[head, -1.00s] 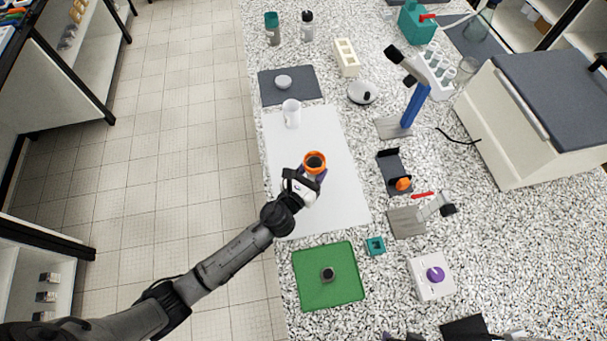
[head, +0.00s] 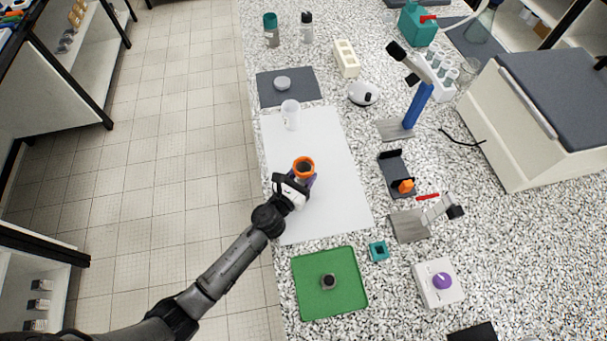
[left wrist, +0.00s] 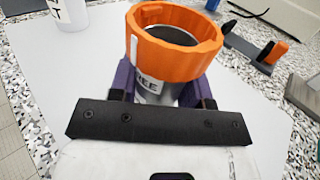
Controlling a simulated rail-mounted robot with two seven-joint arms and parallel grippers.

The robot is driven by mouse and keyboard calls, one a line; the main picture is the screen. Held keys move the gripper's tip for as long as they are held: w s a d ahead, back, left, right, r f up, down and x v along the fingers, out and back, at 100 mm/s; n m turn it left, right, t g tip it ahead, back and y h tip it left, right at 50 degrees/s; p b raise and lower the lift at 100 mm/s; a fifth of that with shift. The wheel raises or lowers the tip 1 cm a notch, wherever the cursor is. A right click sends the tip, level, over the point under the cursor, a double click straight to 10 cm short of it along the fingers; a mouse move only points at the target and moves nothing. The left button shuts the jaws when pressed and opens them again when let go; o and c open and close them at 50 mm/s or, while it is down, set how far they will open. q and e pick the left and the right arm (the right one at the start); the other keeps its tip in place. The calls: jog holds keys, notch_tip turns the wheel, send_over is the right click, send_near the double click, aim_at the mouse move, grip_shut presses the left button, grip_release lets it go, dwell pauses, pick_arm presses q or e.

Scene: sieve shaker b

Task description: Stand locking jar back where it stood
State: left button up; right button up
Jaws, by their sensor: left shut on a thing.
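The locking jar (head: 304,168) has an orange ring around its open top and a grey body. My left gripper (head: 299,183) is shut on it over the white mat (head: 329,187). In the left wrist view the jar (left wrist: 174,45) stands upright between the purple fingers (left wrist: 160,88), its orange ring above them. Part of a printed word shows on its body. Its base is hidden by the gripper, so I cannot tell whether it touches the mat. My right gripper is out of view.
A green tray (head: 345,300) with a small dark piece lies nearer. To the right are a dark holder with an orange part (head: 396,175) and a metal-plated stand (head: 408,226). The mat's middle is clear.

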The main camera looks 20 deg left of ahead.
pick_arm(q)
jog(key=o, duration=1.2)
jog(key=shift+f, duration=0.15)
jog(key=shift+c, duration=0.2)
